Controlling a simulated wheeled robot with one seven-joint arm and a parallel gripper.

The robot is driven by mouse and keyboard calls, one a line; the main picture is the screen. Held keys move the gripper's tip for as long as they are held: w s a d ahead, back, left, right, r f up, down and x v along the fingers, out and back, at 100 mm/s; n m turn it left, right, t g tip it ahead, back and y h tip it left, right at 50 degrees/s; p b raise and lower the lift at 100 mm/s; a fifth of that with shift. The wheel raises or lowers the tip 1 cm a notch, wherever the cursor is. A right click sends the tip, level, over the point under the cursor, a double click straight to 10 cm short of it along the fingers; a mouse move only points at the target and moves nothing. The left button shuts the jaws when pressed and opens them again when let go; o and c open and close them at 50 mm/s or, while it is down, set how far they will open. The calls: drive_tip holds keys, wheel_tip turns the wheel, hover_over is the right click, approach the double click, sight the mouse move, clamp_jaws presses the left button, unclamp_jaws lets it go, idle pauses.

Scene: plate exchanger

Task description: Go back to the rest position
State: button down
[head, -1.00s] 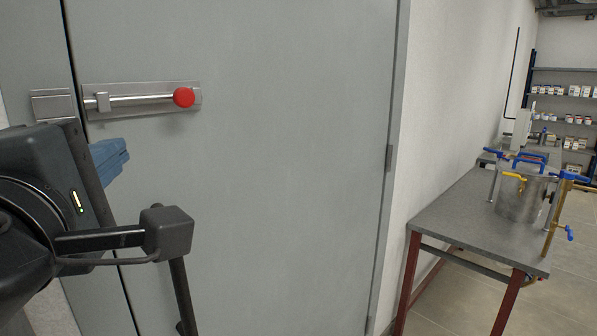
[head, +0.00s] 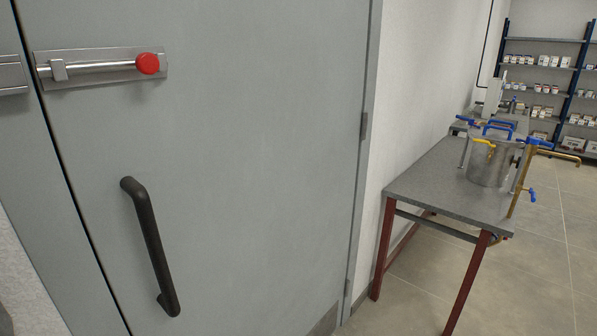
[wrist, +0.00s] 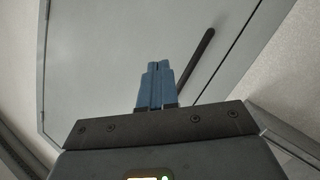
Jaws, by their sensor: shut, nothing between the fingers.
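My gripper (wrist: 156,84) shows in the wrist view with its blue fingers shut together and nothing between them. It points toward the grey door (head: 250,140) and appears apart from it. The dark door handle (head: 151,246) shows on the door, and in the wrist view the handle (wrist: 198,65) lies to the right of the fingers. The gripper is outside the head view.
A slide bolt (head: 100,66) with a red knob (head: 147,64) is on the door above the handle. At right a table (head: 440,190) with red legs holds a steel vessel (head: 490,165) with blue-handled valves. Shelves (head: 545,80) stand far back. Floor at lower right is clear.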

drive_tip(key=s+d+f+m+h, duration=0.2)
drive_tip(key=s+d+f+m, duration=0.35)
drive_tip(key=s+d, duration=0.6)
drive_tip(key=s+d+r+m+h, duration=0.3)
drive_tip(key=s+d+m, duration=0.3)
drive_tip(key=s+d, duration=0.5)
drive_tip(key=s, duration=0.2)
drive_tip(key=shift+s+d+h, duration=0.3)
drive_tip(key=shift+d, duration=0.1)
drive_tip(key=c, duration=1.8)
unclamp_jaws()
